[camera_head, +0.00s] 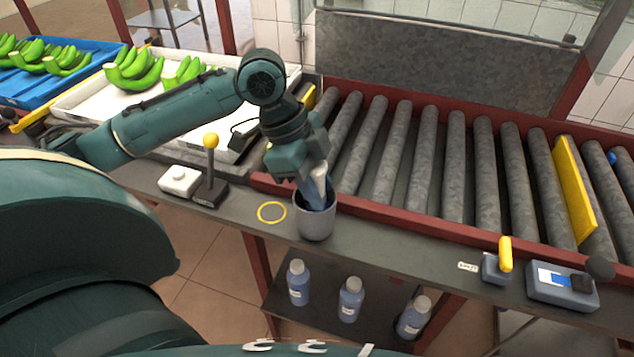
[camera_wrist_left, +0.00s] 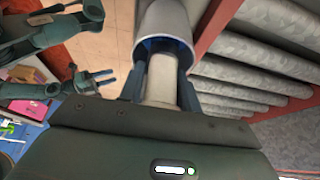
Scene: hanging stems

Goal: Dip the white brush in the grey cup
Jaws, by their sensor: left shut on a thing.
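The grey cup (camera_head: 314,223) stands upright on the dark ledge in front of the roller conveyor. My left gripper (camera_head: 315,192) points down into the cup's mouth and is shut on the white brush (camera_head: 319,170). In the left wrist view, the pale brush (camera_wrist_left: 161,80) sits between the blue fingers, its far end inside the cup (camera_wrist_left: 165,22). The brush's lower end and the cup's contents are hidden. My right gripper (camera_wrist_left: 98,78) shows small at the left of the wrist view, empty, fingers apart; it is outside the head view.
A yellow ring mark (camera_head: 272,212) lies left of the cup. A yellow-knobbed lever (camera_head: 210,165) and a white button box (camera_head: 179,181) stand further left. Blue bottles (camera_head: 350,299) stand on the shelf below.

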